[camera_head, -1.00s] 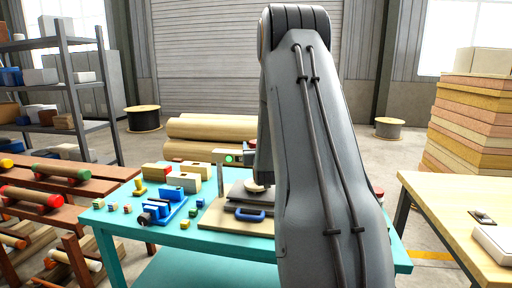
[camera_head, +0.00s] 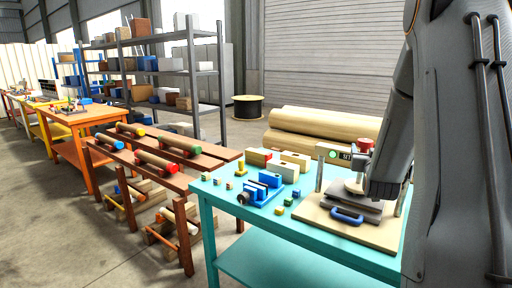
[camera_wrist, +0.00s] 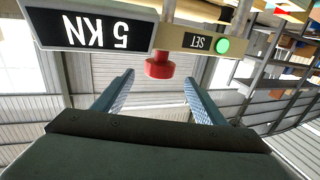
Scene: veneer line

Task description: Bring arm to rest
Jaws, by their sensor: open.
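My arm (camera_head: 455,150) fills the right side of the head view. Its dark wrist (camera_head: 390,175) hangs over the press-like device on the teal table. In the wrist view my gripper (camera_wrist: 160,95) is open, its two blue-grey fingers apart with nothing between them. A red knob (camera_wrist: 160,68) shows just beyond the fingertips; whether they touch it I cannot tell. In the head view my fingers are mostly hidden or too small to make out.
The teal table (camera_head: 300,240) holds a blue vise (camera_head: 262,190), several blocks and a board with a blue handle (camera_head: 347,215). A display reading 5 KN (camera_wrist: 95,30) and a green SET button (camera_wrist: 222,46) are close above my gripper. Open floor (camera_head: 80,235) lies at left.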

